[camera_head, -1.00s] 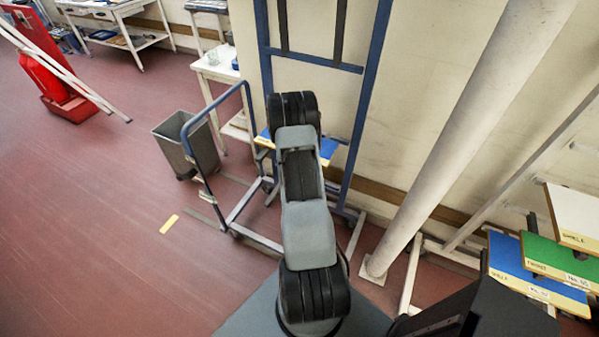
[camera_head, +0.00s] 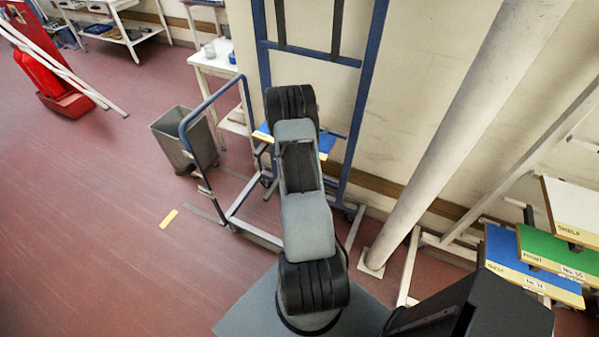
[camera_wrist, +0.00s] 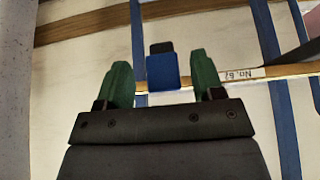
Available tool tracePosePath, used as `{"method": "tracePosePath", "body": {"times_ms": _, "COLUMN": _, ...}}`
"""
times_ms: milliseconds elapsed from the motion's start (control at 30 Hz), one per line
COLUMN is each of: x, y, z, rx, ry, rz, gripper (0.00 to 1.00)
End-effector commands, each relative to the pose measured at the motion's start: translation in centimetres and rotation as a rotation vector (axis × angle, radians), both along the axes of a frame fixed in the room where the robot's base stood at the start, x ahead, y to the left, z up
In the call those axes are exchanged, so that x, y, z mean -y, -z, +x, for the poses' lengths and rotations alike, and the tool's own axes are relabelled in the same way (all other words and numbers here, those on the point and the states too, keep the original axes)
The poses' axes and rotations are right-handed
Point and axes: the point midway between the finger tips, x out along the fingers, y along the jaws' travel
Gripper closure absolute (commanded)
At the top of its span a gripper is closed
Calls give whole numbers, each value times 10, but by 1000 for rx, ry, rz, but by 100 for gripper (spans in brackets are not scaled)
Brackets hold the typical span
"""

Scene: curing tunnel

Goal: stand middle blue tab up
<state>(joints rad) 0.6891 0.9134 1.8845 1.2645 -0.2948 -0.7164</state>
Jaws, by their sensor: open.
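A blue tab (camera_wrist: 162,73) with a dark upper part shows in the wrist view, in front of a pale shelf edge strip. It lies between the two green fingers of my gripper (camera_wrist: 160,62) in the picture, with a gap on each side. My gripper is open and empty. I cannot tell how far the tab is beyond the fingertips. No other blue tab shows clearly. In the head view my arm hides the gripper and the tab; parts of a blue shelf with a yellow edge (camera_head: 327,146) show beside the arm.
A label "No. 62" (camera_wrist: 242,74) is upside down right of the tab. A blue-framed trolley (camera_head: 187,130) and a grey bin (camera_head: 180,145) stand left of my arm. A thick pale pipe (camera_head: 450,150) and labelled shelf boards (camera_head: 565,255) are at the right.

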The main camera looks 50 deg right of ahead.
Motion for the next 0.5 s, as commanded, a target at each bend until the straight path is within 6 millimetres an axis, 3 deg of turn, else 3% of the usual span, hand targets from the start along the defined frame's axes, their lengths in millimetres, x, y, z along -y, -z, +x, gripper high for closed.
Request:
{"method": "tracePosePath", "body": {"times_ms": 233, "x": -7, "y": -16, "z": -1, "rx": 2, "ry": -3, "rz": -1, "gripper": 38}}
{"method": "tracePosePath", "body": {"times_ms": 500, "x": -33, "y": -66, "z": -9, "rx": 3, "ry": -1, "rz": -1, "gripper": 38}}
